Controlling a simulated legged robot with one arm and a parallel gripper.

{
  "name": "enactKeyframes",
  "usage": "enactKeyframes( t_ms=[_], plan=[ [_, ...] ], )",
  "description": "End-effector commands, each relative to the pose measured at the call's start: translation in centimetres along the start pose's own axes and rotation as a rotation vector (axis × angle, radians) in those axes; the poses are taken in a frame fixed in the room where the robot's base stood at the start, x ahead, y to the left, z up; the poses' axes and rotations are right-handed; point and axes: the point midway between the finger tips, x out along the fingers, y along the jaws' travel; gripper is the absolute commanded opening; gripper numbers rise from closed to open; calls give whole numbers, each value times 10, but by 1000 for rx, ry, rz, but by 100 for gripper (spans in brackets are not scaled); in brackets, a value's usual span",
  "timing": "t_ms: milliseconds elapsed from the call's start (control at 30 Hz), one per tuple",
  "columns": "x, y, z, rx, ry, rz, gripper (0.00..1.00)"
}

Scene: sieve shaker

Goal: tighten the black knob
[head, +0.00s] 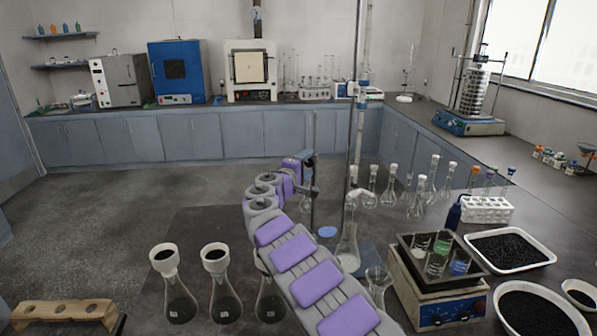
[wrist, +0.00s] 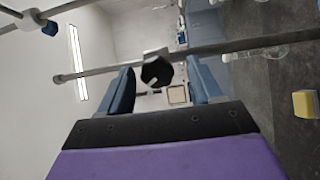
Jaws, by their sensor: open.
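The black knob (wrist: 157,71) sits on a pale clamp block on a metal rod (wrist: 235,49) in the wrist view. My gripper (wrist: 160,82) is open, with one blue-grey finger to each side of the knob in the picture. A gap shows between the knob and each finger, and I cannot tell whether the tips reach as far as the knob. In the head view my gripper (head: 309,172) is beside a thin upright stand rod (head: 315,135). The knob is too small or hidden to make out there.
Flasks with black contents (head: 225,300) stand left of my arm. A tall flask (head: 347,245) and a hotplate with beakers (head: 440,305) stand to its right. White trays of black granules (head: 510,250) are at the right. A sieve shaker (head: 470,122) is on the far right bench.

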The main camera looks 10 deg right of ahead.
Motion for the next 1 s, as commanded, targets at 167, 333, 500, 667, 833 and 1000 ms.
enactKeyframes(
  t_ms=[167,333,500,667,833,1000],
  plan=[
    [-12,2,-1,0,3,1,64],
    [-34,3,0,-5,-1,5,64],
    [-58,3,0,-4,-1,5,64],
    [-83,2,-2,-2,1,4,64],
    [-111,2,-2,-4,1,3,64],
    [-140,1,-2,-5,1,3,64]
  ],
)
